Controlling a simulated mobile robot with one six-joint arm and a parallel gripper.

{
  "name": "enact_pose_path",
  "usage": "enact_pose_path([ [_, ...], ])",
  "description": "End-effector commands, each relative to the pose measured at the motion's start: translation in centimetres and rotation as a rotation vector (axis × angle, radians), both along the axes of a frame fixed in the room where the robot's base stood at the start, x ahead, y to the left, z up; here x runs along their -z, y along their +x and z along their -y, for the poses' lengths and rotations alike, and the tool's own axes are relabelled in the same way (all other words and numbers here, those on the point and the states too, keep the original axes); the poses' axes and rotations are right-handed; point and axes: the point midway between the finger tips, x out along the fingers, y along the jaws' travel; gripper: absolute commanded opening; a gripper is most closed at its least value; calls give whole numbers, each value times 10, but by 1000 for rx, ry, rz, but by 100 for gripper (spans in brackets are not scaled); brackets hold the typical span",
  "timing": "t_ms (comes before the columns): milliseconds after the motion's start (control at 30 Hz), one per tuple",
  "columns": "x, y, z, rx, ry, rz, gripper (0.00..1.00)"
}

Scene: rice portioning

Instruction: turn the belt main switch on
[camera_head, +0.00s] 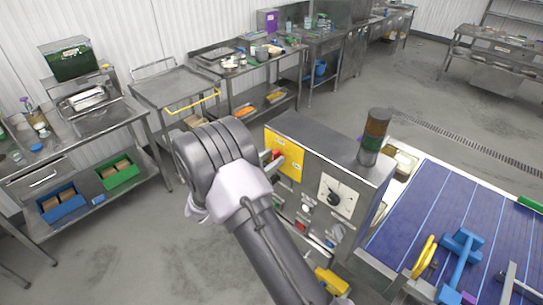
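The grey control cabinet (330,148) stands beside the blue belt (425,215). A yellow plate (291,160) on its front carries a red switch (276,154), which looks like the main switch. My gripper (271,165) is at the left part of this plate, close to the red switch. My wrist hides most of the gripper, so I cannot tell whether it touches the switch or how its fingers stand. The switch's position is too small to read. A black knob (334,196) on a white plate sits further right on the same front.
Small buttons (303,226) sit lower on the cabinet front, near my forearm. A signal lamp (375,135) stands on the cabinet top. Blue and yellow handles (458,262) lie at the belt's front edge. Steel tables line the wall; the floor (190,260) at left is clear.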

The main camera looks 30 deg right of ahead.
Motion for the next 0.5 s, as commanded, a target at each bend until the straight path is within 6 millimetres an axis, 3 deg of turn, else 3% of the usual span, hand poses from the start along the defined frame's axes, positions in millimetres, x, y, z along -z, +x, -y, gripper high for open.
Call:
enact_pose_path([
  [333, 1, 2, 6, 0, 0, 0, 36],
  [500, 0, 2, 5, 0, 0, 0, 3],
])
